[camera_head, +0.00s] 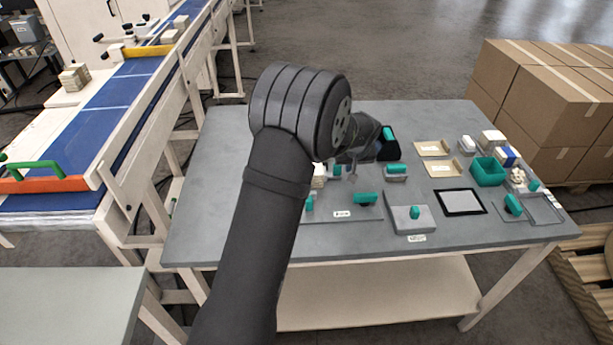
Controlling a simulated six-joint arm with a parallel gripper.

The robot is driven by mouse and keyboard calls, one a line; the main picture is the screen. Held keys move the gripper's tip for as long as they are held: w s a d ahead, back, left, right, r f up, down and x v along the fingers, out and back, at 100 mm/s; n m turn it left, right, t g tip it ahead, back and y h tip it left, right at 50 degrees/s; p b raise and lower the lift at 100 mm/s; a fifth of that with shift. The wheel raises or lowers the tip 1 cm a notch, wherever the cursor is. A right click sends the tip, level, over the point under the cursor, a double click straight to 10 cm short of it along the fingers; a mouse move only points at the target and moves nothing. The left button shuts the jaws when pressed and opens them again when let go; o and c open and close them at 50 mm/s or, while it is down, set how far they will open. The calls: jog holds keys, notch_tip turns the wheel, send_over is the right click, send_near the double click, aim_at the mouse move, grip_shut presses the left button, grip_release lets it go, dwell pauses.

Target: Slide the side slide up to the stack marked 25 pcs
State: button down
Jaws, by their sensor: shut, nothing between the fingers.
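My gripper (387,146) is at the far end of my dark arm, over the middle of the grey table; it is small and its fingertips are hard to make out. A pale stack (319,176) shows partly beside my arm, which hides its left side. In front of it is a grey plate (342,213) with a small white label, too small to read. Teal-handled pieces stand on it, one at its left (309,204) and one at its right (366,198). I cannot tell which is the side slide, and no 25 pcs mark is legible.
On the grey table (225,180) are a teal-handled grey block (410,217), a black-framed panel (460,202), a teal bin (488,171) and tan trays (432,149). A conveyor (120,95) runs at left; cartons (545,100) stand at right. The table's left part is clear.

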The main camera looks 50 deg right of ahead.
jog(key=shift+r, duration=2.85)
notch_tip(320, 180, down, 6)
jog(key=shift+r, duration=0.1)
jog(key=shift+w+a, duration=0.4)
